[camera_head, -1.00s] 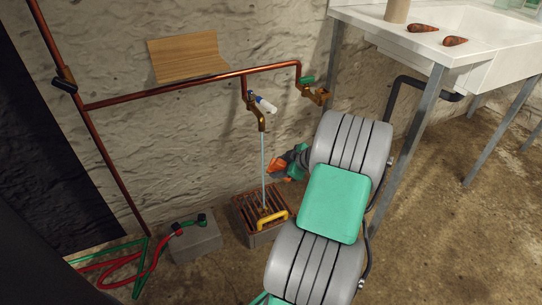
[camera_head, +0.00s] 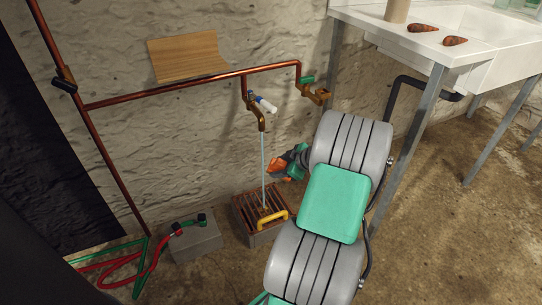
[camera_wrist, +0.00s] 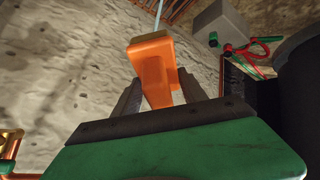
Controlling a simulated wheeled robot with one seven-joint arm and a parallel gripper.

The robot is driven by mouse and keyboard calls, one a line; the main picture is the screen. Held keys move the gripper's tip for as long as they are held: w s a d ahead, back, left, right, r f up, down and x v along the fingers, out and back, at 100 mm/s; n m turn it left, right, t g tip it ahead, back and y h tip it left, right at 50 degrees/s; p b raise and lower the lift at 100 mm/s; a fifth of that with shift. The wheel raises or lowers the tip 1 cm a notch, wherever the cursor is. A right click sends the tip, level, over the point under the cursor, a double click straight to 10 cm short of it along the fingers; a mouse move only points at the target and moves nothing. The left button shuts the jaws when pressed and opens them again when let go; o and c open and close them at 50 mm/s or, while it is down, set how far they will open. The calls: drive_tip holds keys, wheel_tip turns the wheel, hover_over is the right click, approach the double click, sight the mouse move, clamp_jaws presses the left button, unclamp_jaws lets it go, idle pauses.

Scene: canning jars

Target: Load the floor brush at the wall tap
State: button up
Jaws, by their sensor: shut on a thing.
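The wall tap (camera_head: 259,116), brass with a blue-and-white handle, hangs from a copper pipe. A thin straight stream of water (camera_head: 263,165) runs from it down to the brick-red grate (camera_head: 249,212). My gripper (camera_head: 286,168) is right of the stream, below the tap's height.
A yellow handle (camera_head: 272,216) lies on the grate. A grey block (camera_head: 195,243) with a red and green hose (camera_head: 150,258) is to the left. A second tap (camera_head: 316,95) is right. A sink table (camera_head: 440,52) with metal legs bounds the right.

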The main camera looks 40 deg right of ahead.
drive_tip(key=s+a+r+p, duration=0.1)
drive_tip(key=s+r+p, duration=0.1)
drive_tip(key=s+r, duration=0.2)
drive_tip(key=shift+s+p, duration=0.3)
drive_tip(key=shift+s, duration=0.15)
drive_tip(key=shift+a, duration=0.15)
idle(0.5)
